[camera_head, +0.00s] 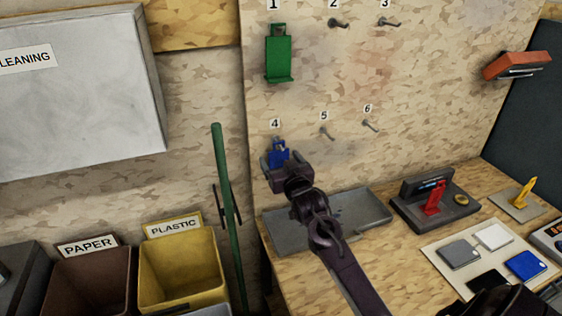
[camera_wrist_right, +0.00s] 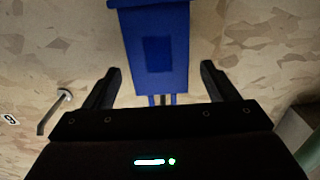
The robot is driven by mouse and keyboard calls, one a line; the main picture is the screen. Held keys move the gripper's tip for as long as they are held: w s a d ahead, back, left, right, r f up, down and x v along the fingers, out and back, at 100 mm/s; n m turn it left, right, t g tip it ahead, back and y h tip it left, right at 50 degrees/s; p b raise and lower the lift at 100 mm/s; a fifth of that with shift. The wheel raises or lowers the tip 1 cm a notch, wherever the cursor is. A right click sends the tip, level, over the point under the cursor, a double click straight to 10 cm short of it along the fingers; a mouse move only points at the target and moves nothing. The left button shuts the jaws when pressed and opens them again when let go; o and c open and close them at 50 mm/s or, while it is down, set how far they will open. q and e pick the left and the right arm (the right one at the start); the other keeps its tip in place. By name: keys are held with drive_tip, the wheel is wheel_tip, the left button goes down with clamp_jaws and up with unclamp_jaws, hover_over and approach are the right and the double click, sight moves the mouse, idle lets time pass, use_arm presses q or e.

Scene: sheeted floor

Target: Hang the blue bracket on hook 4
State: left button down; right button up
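The blue bracket (camera_head: 279,149) is upright against the wall board just below label 4. Its top loop is at hook 4, and it appears to hang there; the exact contact is too small to tell. The lower part of the bracket is hidden behind my right gripper (camera_head: 275,162). In the right wrist view the blue bracket (camera_wrist_right: 157,50) lies between the two fingers of my right gripper (camera_wrist_right: 161,75), with a visible gap on both sides. The right gripper is open. My left gripper is not in view.
A green bracket (camera_head: 279,55) hangs at hook 1. Hooks 2 (camera_head: 337,23), 3 (camera_head: 388,22), 5 (camera_head: 326,133) and 6 (camera_head: 370,125) are bare. A grey tray (camera_head: 360,212) lies on the bench below. A green pole (camera_head: 226,200) stands left of the board, beside a yellow bin (camera_head: 180,265).

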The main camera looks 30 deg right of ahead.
drive_tip(key=shift+s+f, duration=0.1)
drive_tip(key=shift+f, duration=0.05)
drive_tip(key=shift+s+a, duration=0.1)
drive_tip(key=shift+s, duration=0.15)
drive_tip(key=b+v, duration=0.2)
drive_tip(key=v, duration=0.5)
